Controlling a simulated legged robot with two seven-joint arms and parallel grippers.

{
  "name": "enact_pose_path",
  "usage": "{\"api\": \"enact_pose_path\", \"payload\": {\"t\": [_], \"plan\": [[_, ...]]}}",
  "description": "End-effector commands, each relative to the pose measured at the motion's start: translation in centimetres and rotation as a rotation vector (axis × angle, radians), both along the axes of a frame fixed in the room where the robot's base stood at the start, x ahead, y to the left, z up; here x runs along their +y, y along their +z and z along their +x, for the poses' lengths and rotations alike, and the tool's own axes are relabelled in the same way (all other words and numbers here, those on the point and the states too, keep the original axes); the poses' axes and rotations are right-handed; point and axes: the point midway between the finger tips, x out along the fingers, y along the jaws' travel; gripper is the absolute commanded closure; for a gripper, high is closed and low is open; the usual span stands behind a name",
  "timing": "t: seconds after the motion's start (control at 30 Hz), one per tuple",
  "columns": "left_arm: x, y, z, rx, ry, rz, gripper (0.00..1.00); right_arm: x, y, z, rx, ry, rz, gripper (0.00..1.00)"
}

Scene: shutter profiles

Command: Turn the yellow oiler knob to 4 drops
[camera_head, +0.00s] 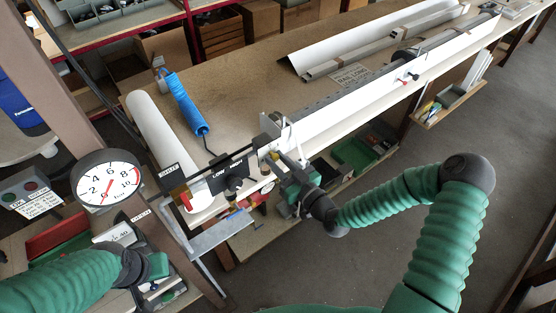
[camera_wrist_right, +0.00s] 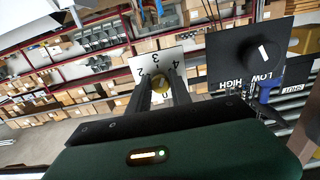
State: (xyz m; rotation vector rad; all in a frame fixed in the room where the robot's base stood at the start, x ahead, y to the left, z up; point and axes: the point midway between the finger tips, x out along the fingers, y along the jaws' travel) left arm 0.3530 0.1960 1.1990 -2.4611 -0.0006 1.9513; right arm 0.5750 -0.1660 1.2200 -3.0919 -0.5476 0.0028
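In the right wrist view the yellow oiler knob (camera_wrist_right: 160,81) sits in front of a white dial plate (camera_wrist_right: 155,62) marked 2, 3 and 4. The fingers of my right gripper (camera_wrist_right: 160,76) are apart, one on each side of the knob. Whether they press on it is unclear. The knob's pointer is hidden.
A black LOW/HIGH selector (camera_wrist_right: 262,55) is right of the dial plate. The bench top (camera_head: 245,90) is partly bare. Shelves (camera_wrist_right: 100,40) stand in the background.

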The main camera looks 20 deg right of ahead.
Motion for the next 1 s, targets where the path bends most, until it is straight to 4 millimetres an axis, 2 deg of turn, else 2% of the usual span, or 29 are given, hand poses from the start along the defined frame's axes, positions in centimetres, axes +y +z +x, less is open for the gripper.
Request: {"api": "enact_pose_path", "payload": {"t": [0.1, 0.47, 1.0], "plan": [[0.0, 0.0, 0.0, 0.0, 0.0, 0.0, 0.64, -0.1, 0.0, 0.1, -0.001, -0.003, -0.001, 1.0], [0.0, -0.2, 0.0, 0.0, 0.0, 0.0, 0.64, -0.1, 0.0, 0.1, 0.007, -0.003, 0.029, 1.0], [0.0, -1.2, 0.0, 0.0, 0.0, 0.0, 0.64, -0.2, 0.1, 0.1, 0.121, -0.005, 0.349, 1.0]]}}
